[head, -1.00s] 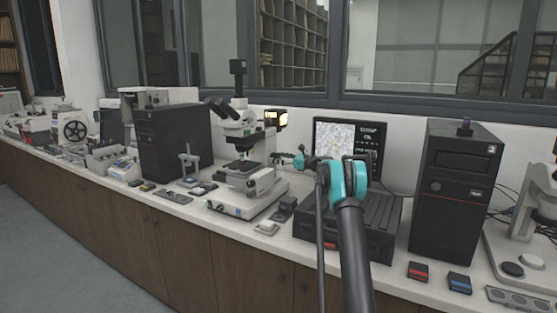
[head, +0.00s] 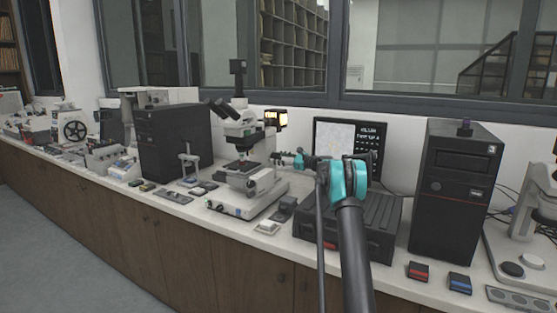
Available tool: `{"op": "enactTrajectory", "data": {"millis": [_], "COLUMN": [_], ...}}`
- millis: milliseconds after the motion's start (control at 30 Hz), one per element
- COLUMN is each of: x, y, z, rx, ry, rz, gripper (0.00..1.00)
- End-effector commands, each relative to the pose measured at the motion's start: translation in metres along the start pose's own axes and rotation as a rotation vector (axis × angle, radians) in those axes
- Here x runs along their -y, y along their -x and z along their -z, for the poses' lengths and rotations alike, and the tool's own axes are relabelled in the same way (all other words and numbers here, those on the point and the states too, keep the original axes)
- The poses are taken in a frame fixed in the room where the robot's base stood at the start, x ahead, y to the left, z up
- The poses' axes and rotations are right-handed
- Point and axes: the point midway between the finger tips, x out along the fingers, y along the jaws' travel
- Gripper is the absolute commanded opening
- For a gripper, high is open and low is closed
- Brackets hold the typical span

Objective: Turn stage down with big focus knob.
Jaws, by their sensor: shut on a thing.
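The white microscope (head: 238,130) stands on the bench left of the picture's middle, with black eyepieces and a dark camera on top. Its dark stage (head: 240,164) sits below the objectives. My gripper (head: 277,158) reaches in from the right at the microscope's right side, at about stage height. It is small in this view and looks shut on the big focus knob, which the fingers mostly hide. The monitor (head: 345,140) behind my arm shows a pale, washed-out picture with a dark text column.
A black case (head: 375,228) lies under my arm, right of the microscope. A black computer tower (head: 172,140) stands left of it and another tower (head: 455,195) stands at right. Small items lie along the bench front.

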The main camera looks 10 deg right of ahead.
Motion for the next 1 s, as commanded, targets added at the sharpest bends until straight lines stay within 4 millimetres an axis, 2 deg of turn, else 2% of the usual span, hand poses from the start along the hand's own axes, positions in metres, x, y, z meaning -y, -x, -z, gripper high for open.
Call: {"op": "enactTrajectory", "data": {"millis": [1000], "x": [-0.0035], "y": [0.0004], "z": [0.0011], "rx": [-0.025], "ry": [0.963], "rz": [-0.003], "gripper": [0.14]}}
